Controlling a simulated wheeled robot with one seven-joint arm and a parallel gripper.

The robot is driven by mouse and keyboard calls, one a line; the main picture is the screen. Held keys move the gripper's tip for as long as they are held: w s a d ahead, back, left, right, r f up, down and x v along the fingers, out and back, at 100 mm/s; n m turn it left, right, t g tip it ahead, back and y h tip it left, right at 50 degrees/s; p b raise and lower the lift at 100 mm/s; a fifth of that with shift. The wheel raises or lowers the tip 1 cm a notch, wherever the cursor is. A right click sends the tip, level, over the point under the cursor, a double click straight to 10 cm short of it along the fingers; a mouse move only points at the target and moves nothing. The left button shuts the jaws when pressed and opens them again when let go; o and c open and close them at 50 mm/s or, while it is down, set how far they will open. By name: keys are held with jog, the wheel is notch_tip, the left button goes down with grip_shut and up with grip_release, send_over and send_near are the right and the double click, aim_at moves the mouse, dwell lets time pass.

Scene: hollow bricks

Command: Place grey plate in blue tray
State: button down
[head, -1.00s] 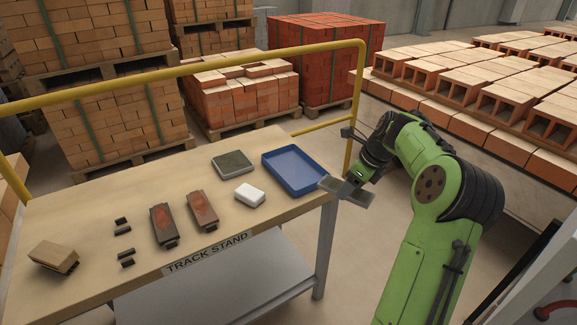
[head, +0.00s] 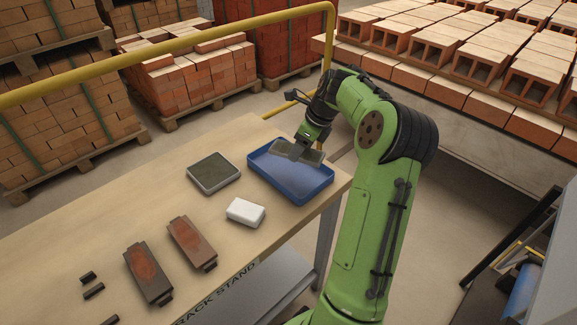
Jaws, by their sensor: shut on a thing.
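The grey plate (head: 313,157) is a flat, thin piece held in my gripper (head: 298,151), which is shut on it. The gripper hides part of the plate. The tray's visible floor is bare.
A grey-rimmed dark green pad (head: 214,172) lies left of the tray. A white block (head: 245,212) is in front. Two brick-red pieces on dark holders (head: 192,242) and small black parts (head: 93,291) lie nearer. A yellow rail (head: 200,55) runs behind the table (head: 115,215).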

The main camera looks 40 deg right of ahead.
aim_at(295, 175)
notch_tip(295, 175, down, 8)
jog(key=b, duration=0.3)
jog(key=shift+f, duration=0.15)
jog(key=shift+c, duration=1.4)
grip_release()
jog(key=shift+s, duration=0.1)
